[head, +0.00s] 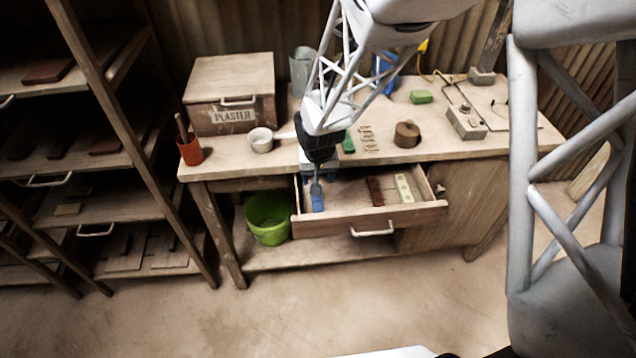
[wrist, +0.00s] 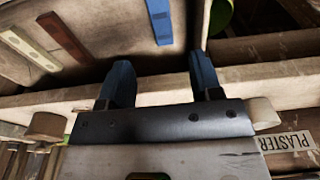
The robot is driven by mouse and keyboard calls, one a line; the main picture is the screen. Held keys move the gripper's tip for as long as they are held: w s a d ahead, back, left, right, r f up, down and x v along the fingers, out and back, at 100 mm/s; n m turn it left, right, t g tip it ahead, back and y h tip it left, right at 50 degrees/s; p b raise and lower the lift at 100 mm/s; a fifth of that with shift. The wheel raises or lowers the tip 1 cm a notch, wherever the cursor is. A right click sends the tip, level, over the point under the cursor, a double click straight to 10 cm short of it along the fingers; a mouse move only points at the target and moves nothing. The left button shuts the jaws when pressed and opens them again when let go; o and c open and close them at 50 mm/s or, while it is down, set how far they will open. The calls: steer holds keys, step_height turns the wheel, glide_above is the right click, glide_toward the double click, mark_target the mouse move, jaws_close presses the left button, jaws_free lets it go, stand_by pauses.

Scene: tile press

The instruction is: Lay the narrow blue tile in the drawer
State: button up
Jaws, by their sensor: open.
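The narrow blue tile (head: 317,203) lies in the open drawer (head: 425,214), near its left end. In the wrist view the blue tile (wrist: 160,22) also shows at the top, cut by the frame edge, with wooden drawer floor around it. My gripper (head: 316,180) is over the left part of the drawer, pointing down. In the wrist view my gripper (wrist: 160,70) has its two blue fingers wide apart with nothing between them. The tile lies beyond the fingertips, apart from them in that view.
A dark red tile (head: 375,190) and a cream tile with green spots (head: 404,187) lie in the drawer's right part. A green bucket (head: 268,220) stands below left.

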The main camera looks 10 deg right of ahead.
steer(key=shift+s+r, duration=0.15)
steer(key=shift+r, duration=1)
steer(key=shift+r, duration=0.1)
steer(key=s+d+r, duration=0.3)
steer(key=s+r, duration=0.2)
steer(key=r, duration=0.2)
steer(key=s+d+r, duration=0.4)
steer(key=s+r, duration=0.1)
steer(key=r, duration=0.3)
steer(key=s+d+r, duration=0.2)
steer(key=s+r, duration=0.2)
steer(key=s, duration=0.4)
steer(key=s+d+r+t, duration=0.1)
steer(key=s+d+r, duration=0.1)
steer(key=s+r, duration=0.2)
steer(key=s, duration=0.3)
steer(key=shift+s+r, duration=0.2)
steer(key=shift+s, duration=0.15)
